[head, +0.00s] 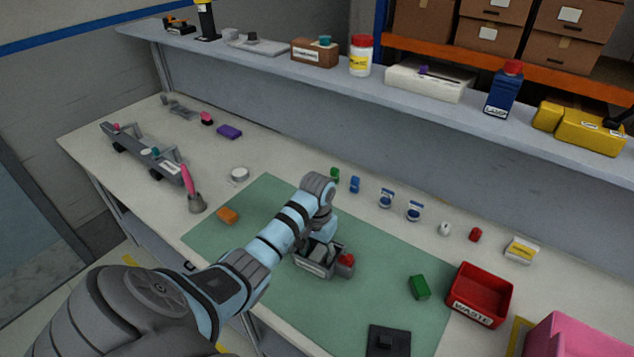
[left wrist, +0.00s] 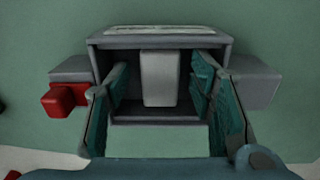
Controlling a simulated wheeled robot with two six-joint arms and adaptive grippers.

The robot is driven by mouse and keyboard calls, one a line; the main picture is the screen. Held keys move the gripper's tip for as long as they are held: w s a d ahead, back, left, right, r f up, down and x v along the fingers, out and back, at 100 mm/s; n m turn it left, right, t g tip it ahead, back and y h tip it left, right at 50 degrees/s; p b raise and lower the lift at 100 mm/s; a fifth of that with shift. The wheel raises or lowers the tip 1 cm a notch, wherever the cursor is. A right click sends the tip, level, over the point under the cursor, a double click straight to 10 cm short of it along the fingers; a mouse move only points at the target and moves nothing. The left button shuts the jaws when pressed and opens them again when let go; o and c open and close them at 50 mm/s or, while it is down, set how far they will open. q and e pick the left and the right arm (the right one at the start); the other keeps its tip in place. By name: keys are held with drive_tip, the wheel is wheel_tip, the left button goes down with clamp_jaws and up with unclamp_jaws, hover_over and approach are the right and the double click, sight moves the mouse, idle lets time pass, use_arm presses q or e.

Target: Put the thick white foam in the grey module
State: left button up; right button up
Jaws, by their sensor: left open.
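The grey module (left wrist: 160,42) is an open box on the green mat, seen in the left wrist view with its inside facing the camera. In the head view the module (head: 312,267) lies below my left forearm, partly hidden by it. A pale block, which looks like the thick white foam (left wrist: 159,80), is inside the module near the middle of its opening. My left gripper (left wrist: 161,82) is open, its teal fingers on either side of the block with gaps visible. A red part (left wrist: 62,100) is at the module's left side. My right gripper is not seen.
The green mat (head: 390,255) has free room around the module. A green block (head: 419,287), a black plate (head: 388,341) and a red waste bin (head: 480,292) are to the right. An orange block (head: 227,215) is to the left. Several small parts line the mat's back edge.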

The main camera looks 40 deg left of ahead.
sight(317, 254)
use_arm(q)
wheel_tip(317, 254, up, 7)
drive_tip(key=shift+w+a+r+p, duration=0.1)
drive_tip(key=shift+r+p, duration=0.1)
drive_tip(key=shift+p, duration=0.5)
wheel_tip(317, 254, up, 5)
drive_tip(key=p, duration=0.3)
drive_tip(key=shift+r+p, duration=0.1)
drive_tip(key=shift+p, duration=0.25)
